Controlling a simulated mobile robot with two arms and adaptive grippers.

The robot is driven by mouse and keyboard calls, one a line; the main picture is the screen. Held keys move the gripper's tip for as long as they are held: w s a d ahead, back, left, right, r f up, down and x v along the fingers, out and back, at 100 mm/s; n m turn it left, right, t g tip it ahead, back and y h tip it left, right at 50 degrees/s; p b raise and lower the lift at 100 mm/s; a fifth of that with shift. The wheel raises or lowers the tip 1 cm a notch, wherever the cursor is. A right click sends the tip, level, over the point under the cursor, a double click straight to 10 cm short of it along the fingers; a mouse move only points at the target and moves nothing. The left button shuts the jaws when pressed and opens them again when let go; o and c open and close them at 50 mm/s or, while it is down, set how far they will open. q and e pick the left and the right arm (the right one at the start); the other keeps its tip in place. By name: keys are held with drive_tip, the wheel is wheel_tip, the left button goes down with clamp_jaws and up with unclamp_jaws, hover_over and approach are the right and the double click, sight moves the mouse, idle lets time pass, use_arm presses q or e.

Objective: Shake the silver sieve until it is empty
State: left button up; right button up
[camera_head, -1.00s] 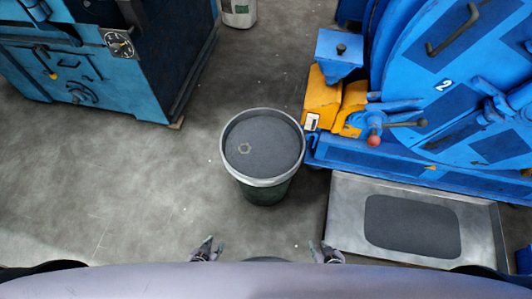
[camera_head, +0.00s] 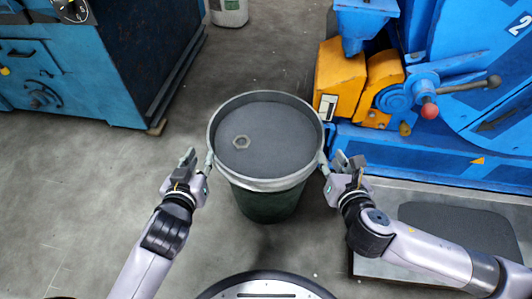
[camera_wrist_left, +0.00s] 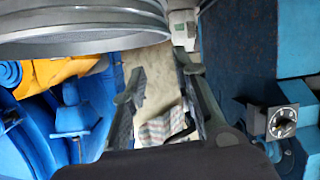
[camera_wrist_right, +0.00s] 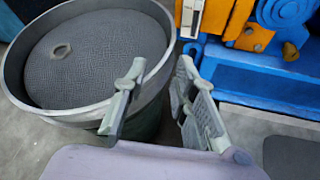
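The silver sieve (camera_head: 266,184) sits level on top of a dark green drum (camera_head: 268,205), with one hex nut (camera_head: 240,142) lying on its grey mesh. In the right wrist view, the sieve (camera_wrist_right: 150,75) and nut (camera_wrist_right: 62,50) show at the left. My left gripper (camera_head: 198,158) is open and empty just left of the sieve rim; the rim (camera_wrist_left: 80,42) crosses the top of the left wrist view. My right gripper (camera_head: 331,161) is open and empty at the right of the rim. Whether either inner finger touches the rim cannot be told.
A blue machine with yellow parts (camera_head: 341,78) and a red-knobbed lever (camera_head: 429,110) stands close at the right. A metal tray with a dark mat (camera_head: 455,222) lies below it. A blue cabinet (camera_head: 90,75) is at the left. Grey floor is clear left of the drum.

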sight(212, 128)
use_arm(q)
drive_tip(key=shift+s+a+r+n+y, duration=0.2)
drive_tip(key=shift+s+a+n+y, duration=0.05)
drive_tip(key=shift+a+n+y, duration=0.1)
use_arm(e)
drive_tip(key=shift+s+d+r+n+h, duration=0.15)
drive_tip(key=shift+s+d+n+h, duration=0.2)
drive_tip(key=shift+d+n, duration=0.3)
use_arm(q)
drive_tip(key=shift+w, duration=0.1)
use_arm(e)
drive_tip(key=shift+w, duration=0.1)
